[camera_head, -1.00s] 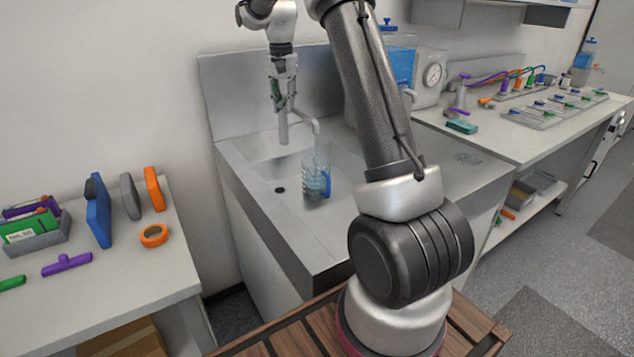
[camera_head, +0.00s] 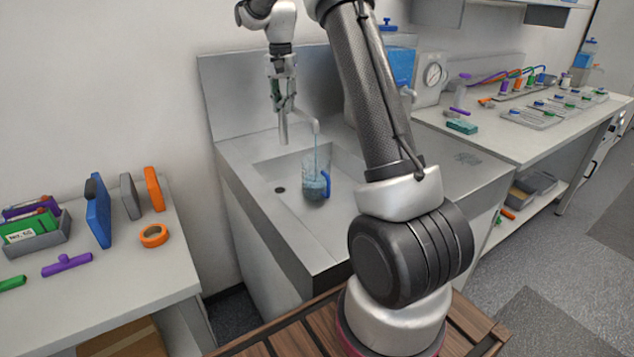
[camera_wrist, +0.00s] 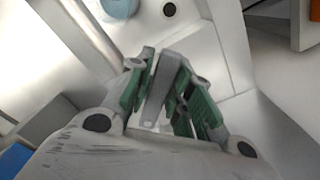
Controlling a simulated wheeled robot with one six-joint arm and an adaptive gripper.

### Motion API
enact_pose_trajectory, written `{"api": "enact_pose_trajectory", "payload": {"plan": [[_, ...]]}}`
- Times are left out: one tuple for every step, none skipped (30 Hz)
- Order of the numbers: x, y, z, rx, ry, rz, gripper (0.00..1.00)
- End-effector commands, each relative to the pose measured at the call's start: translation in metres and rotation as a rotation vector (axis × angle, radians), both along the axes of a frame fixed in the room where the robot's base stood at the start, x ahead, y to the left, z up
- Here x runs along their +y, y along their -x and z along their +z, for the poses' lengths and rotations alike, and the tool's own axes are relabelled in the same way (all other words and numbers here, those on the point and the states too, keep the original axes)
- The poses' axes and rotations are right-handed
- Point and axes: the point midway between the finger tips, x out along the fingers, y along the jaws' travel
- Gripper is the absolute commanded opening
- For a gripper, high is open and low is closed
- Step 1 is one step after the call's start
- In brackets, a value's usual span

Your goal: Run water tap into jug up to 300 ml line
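A clear jug (camera_head: 311,178) with a blue handle stands upright in the sink basin, under the tap spout (camera_head: 315,127). A thin stream of water runs from the spout into it. Bluish water shows in its lower part; the 300 ml line is too small to read. The jug's rounded blue shape is cut off at the top of the wrist view (camera_wrist: 119,6). My gripper (camera_head: 280,104) is above the tap. In the wrist view its green-padded fingers (camera_wrist: 160,98) stand apart on either side of a grey bar, apparently the tap lever (camera_wrist: 165,75), with narrow gaps.
The sink (camera_head: 280,225) has a dark drain hole (camera_head: 280,190) left of the jug. A left table (camera_head: 130,265) holds upright blue, grey and orange pieces and an orange ring (camera_head: 153,235). A gauge unit (camera_head: 433,75) and a long bench (camera_head: 480,130) stand to the right.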

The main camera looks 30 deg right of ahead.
Motion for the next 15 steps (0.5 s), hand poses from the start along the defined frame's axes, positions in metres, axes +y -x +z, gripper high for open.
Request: {"api": "enact_pose_trajectory", "payload": {"plan": [[0.0020, -0.0029, -0.0006, 0.000, 0.000, -0.047, 0.21], [0.0033, -0.0044, -0.0007, 0.000, 0.000, -0.085, 0.21], [0.0048, -0.0064, -0.0006, 0.000, 0.000, -0.134, 0.21], [0.0058, -0.0077, -0.0004, 0.000, 0.000, -0.168, 0.21], [0.0067, -0.0090, -0.0003, 0.000, 0.000, -0.197, 0.21], [0.0075, -0.0100, -0.0002, 0.000, 0.000, -0.225, 0.21], [0.0079, -0.0104, -0.0003, 0.000, 0.000, -0.239, 0.21], [0.0081, -0.0106, -0.0003, 0.000, 0.000, -0.247, 0.21], [0.0082, -0.0107, -0.0003, 0.001, -0.001, -0.252, 0.21], [0.0082, -0.0106, -0.0003, 0.001, -0.001, -0.251, 0.21], [0.0082, -0.0106, -0.0003, 0.001, -0.001, -0.251, 0.21], [0.0082, -0.0106, -0.0003, 0.001, -0.001, -0.250, 0.21], [0.0083, -0.0106, -0.0002, 0.001, -0.001, -0.250, 0.21], [0.0083, -0.0106, -0.0002, 0.001, -0.001, -0.250, 0.21], [0.0084, -0.0109, -0.0002, 0.001, -0.001, -0.254, 0.21]]}}
